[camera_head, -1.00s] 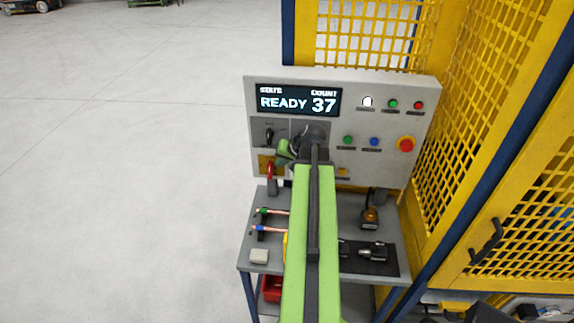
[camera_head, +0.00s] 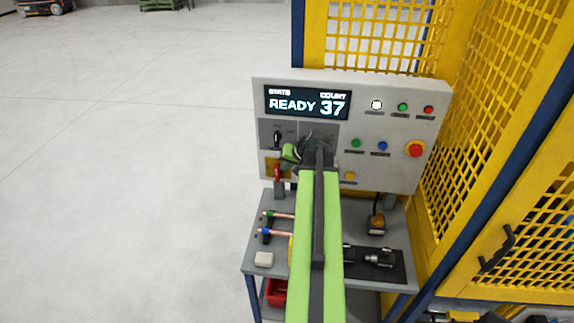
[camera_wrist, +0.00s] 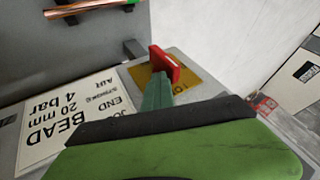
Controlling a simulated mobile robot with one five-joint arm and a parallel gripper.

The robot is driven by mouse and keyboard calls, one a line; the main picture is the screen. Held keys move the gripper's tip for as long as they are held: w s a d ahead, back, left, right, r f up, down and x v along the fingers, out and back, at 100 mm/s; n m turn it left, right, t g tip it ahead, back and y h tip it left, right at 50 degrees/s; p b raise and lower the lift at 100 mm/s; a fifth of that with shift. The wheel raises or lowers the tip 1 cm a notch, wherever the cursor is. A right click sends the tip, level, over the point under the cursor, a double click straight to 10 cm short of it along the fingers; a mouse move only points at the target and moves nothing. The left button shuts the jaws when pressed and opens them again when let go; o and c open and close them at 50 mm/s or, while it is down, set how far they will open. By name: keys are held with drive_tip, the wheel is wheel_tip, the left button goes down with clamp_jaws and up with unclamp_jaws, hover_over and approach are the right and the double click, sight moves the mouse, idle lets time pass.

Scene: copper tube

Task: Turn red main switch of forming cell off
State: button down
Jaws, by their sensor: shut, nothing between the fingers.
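The red main switch (camera_head: 278,173) is a red lever on a yellow plate (camera_head: 270,162) at the lower left of the grey control panel. In the wrist view the red lever (camera_wrist: 170,64) stands out from its yellow plate (camera_wrist: 200,88), just beyond my fingertips. My gripper (camera_head: 287,155) is shut and empty, just above and to the right of the lever in the head view. In the wrist view its greenish fingertips (camera_wrist: 156,92) point at the lever's near end. Whether they touch it I cannot tell.
The panel display (camera_head: 307,103) reads READY 37. A black selector (camera_head: 277,139) sits above the switch, and a red emergency button (camera_head: 415,149) at the right. Copper tubes (camera_head: 278,233) lie on the bench below. Yellow mesh fencing (camera_head: 480,120) stands at the right; floor at left is clear.

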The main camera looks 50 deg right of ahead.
sight(273, 159)
drive_tip(key=shift+w+a+r, duration=0.2)
drive_tip(key=shift+w+r, duration=0.1)
drive_tip(key=shift+w+a+r+p, duration=0.2)
drive_tip(key=shift+w+a+p, duration=0.1)
drive_tip(key=shift+w+p, duration=0.15)
drive_tip(key=shift+w+a, duration=0.3)
drive_tip(key=shift+w, duration=0.2)
drive_tip(key=shift+w+a, duration=0.3)
drive_tip(key=shift+w, duration=0.3)
drive_tip(key=shift+r+p, duration=0.85)
